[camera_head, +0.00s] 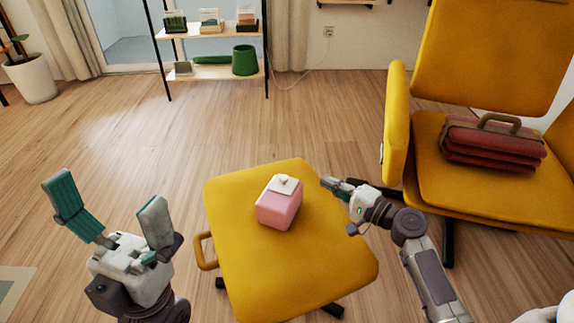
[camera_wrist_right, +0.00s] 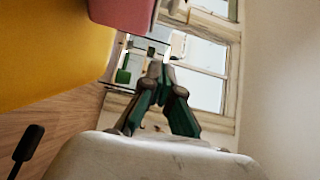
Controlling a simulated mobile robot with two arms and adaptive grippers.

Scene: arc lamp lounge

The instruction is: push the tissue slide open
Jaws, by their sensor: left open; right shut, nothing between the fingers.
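A pink tissue box (camera_head: 279,209) with a white top plate (camera_head: 286,184) sits on a yellow ottoman (camera_head: 300,268), near its far side. A small light tuft shows at the plate's middle. My right gripper (camera_head: 326,181) is shut and empty, to the right of the box and apart from it, near the height of its top. In the right wrist view the shut fingertips (camera_wrist_right: 157,68) are below the pink box (camera_wrist_right: 122,12), which is cut off by the top edge. My left gripper (camera_head: 105,208) is open and empty, left of the ottoman.
A yellow armchair (camera_head: 430,190) with a red bag (camera_head: 490,145) on it stands at the right. A shelf (camera_head: 213,75) with small items is at the back, and a potted plant (camera_head: 32,78) at the far left. Wooden floor around the ottoman's left and far sides is clear.

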